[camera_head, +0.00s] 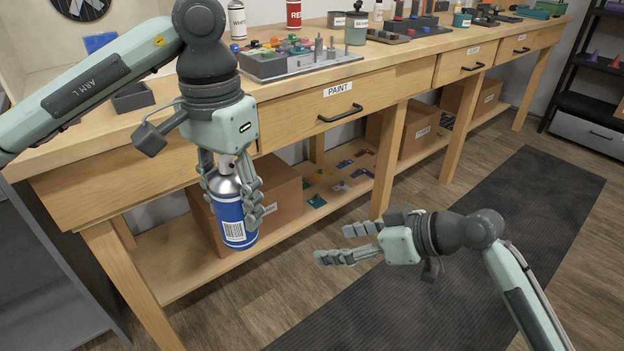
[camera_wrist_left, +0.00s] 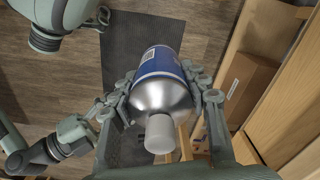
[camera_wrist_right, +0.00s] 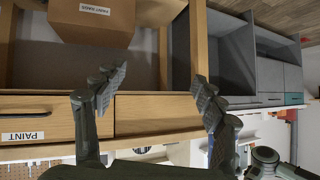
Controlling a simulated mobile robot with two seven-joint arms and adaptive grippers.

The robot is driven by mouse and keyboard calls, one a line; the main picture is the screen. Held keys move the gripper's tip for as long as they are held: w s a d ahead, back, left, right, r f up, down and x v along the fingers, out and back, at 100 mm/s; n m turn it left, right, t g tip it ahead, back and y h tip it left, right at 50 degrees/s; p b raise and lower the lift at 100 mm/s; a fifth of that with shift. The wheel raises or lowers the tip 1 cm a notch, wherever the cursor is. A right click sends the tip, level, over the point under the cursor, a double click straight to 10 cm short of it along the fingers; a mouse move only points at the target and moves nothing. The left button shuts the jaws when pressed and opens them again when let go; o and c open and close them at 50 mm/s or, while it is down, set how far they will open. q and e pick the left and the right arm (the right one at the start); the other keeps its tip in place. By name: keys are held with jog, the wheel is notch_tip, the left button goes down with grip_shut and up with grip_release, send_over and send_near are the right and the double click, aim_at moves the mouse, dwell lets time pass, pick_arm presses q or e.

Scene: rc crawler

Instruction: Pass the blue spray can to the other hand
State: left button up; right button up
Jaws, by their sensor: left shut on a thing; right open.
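The blue spray can (camera_head: 233,213) has a blue body with a white barcode label, a silver shoulder and a pale cap. My left gripper (camera_head: 236,192) points down and is shut around the can's upper part, holding it upright in front of the workbench. In the left wrist view the can (camera_wrist_left: 160,88) sits between both fingers, its cap toward the camera. My right gripper (camera_head: 335,243) is open and empty, lower and to the right of the can, fingers pointing left toward it. In the right wrist view its fingers (camera_wrist_right: 155,95) are spread apart with no can between them.
The wooden workbench (camera_head: 285,118) with a drawer marked PAINT stands behind the can. A cardboard box (camera_head: 283,190) sits on its lower shelf. Tools and cans crowd the top. A dark mat (camera_head: 500,220) covers the open floor at right.

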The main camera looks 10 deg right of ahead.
jog(key=s+a+r+n+y, duration=0.1)
jog(key=a+r+n+y, duration=0.2)
jog(key=r, duration=0.7)
jog(key=n+g+y, duration=0.2)
jog(key=n+g, duration=0.1)
jog(key=n, duration=0.1)
send_near(227, 198)
notch_tip(227, 198, down, 2)
jog(key=w+d, duration=0.1)
jog(key=w, duration=0.1)
jog(key=x, duration=1.1)
jog(key=shift+w+a, duration=0.25)
jog(key=shift+a, duration=0.1)
jog(key=c, duration=1.3)
pick_arm(q)
jog(key=o, duration=1.3)
pick_arm(e)
jog(key=shift+c, duration=0.4)
pick_arm(q)
jog(key=shift+o, duration=0.2)
